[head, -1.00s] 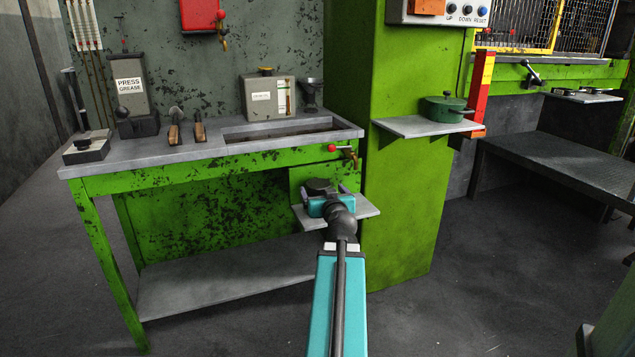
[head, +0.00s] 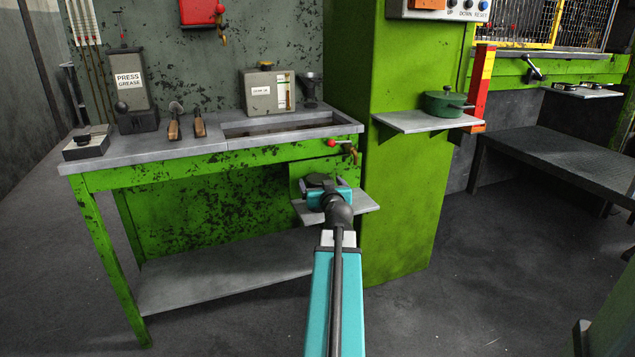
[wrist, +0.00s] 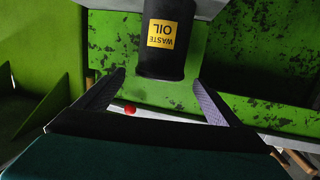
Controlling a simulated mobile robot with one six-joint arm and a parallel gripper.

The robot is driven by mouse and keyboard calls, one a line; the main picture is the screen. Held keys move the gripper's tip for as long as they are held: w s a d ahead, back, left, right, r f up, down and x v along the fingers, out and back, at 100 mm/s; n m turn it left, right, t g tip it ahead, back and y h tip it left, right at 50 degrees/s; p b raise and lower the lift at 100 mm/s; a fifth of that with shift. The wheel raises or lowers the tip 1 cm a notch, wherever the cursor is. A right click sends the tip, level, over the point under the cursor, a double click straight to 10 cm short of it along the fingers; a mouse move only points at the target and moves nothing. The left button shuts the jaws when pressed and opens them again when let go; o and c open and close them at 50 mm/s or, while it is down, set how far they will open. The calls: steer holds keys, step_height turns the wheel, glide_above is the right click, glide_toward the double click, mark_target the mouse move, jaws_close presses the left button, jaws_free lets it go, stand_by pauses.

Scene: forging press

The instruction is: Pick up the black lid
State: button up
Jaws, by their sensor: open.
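The black lid (head: 319,179) shows as a dark round top just beyond my gripper (head: 324,195), over a small grey shelf. In the wrist view, which is upside down, a black can with a yellow WASTE OIL label (wrist: 163,34) stands ahead, its dark lid end (wrist: 160,74) pointing down in the picture. My gripper (wrist: 160,79) is open, with one finger to each side of that end and visible gaps between. Where lid and can meet is too dark to tell. My gripper hides the can's lower part in the head view.
The small shelf (head: 366,203) is fixed below the workbench's right end. The workbench (head: 215,149) and a red-knobbed tap (head: 345,148) are above it. A green pillar (head: 405,225) stands close on the right, with a shelf carrying a green pot (head: 444,104).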

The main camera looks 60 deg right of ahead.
mark_target(319, 179)
steer(key=shift+b+x, duration=0.3)
steer(key=shift+x, duration=2.25)
steer(key=c, duration=1.1)
